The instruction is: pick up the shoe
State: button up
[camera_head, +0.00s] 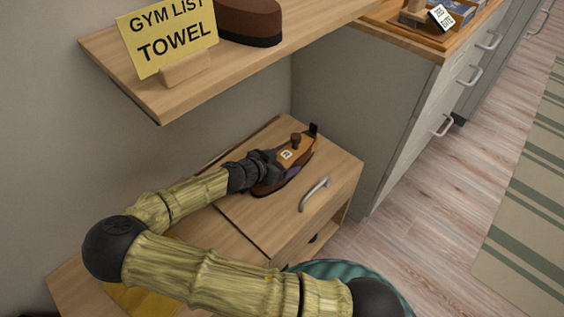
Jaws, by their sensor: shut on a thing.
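The shoe (268,190) is a dark brown shape on top of the low wooden cabinet (238,211), largely hidden by the end of my arm. My gripper (288,170) reaches in from the left, past the dark wrist, and is shut on the shoe. The fingertips are too small and covered to make out. I cannot tell whether the shoe touches the cabinet top or is just clear of it.
A wooden shelf (150,97) overhangs the cabinet's back, with a yellow "GYM LIST TOWEL" sign (168,38) and a brown rounded object (248,22). A grey drawer unit (415,110) stands at right. Open floor and a striped rug (530,190) lie beyond.

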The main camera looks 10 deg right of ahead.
aim_at(281, 160)
notch_tip(281, 160, up, 12)
jog(key=p, duration=0.5)
jog(key=s+a+p, duration=0.1)
jog(key=s+p, duration=1)
jog(key=s, duration=0.9)
jog(key=shift+f, duration=0.25)
jog(key=shift+a, duration=0.1)
jog(key=shift+w, duration=0.1)
